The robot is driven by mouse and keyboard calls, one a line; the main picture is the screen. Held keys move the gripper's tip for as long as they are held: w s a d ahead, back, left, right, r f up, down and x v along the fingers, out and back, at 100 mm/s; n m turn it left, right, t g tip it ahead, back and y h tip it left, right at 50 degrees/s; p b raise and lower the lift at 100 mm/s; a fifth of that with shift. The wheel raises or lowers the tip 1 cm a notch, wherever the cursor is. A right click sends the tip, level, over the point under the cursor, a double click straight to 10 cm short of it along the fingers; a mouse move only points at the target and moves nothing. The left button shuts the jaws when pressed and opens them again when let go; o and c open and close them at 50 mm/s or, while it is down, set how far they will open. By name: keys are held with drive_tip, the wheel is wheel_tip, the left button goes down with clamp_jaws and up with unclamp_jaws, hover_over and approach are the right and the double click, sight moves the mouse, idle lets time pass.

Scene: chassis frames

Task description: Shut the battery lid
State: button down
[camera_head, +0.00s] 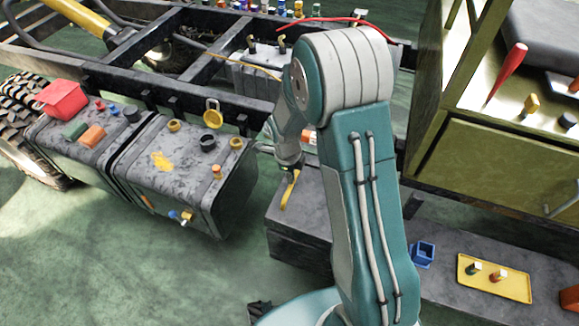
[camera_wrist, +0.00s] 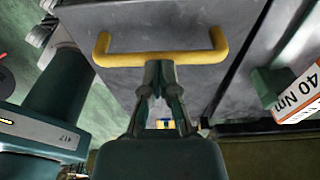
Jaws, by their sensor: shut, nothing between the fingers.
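A dark grey box with a flat lid (camera_head: 308,212) stands right of the grey tanks in the head view. A yellow handle (camera_head: 290,190) sits on the lid. In the wrist view the grey lid panel (camera_wrist: 115,84) fills the upper middle, with the yellow handle (camera_wrist: 160,58) across it. My gripper (camera_wrist: 160,68) is shut and empty, its fingertips at the middle of the handle bar. I cannot tell whether they touch it. In the head view my arm hides part of the box, and how far the lid stands open is unclear.
Two grey tanks (camera_head: 143,180) with caps stand to the left. A frame rail (camera_head: 180,85) runs behind, with a grey battery-like block (camera_head: 258,78) carrying cables. A blue holder (camera_head: 423,254) and yellow tray (camera_head: 520,287) lie at right. A "40 Nm" tag (camera_wrist: 299,92) shows in the wrist view.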

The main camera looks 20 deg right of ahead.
drive_tip(key=shift+a+f, duration=0.1)
drive_tip(key=shift+f, duration=0.2)
drive_tip(key=f, duration=0.3)
drive_tip(key=shift+w+a+f, duration=0.2)
drive_tip(key=shift+a+f, duration=0.1)
drive_tip(key=shift+f, duration=0.05)
drive_tip(key=shift+s+f, duration=0.1)
drive_tip(key=shift+f, duration=0.15)
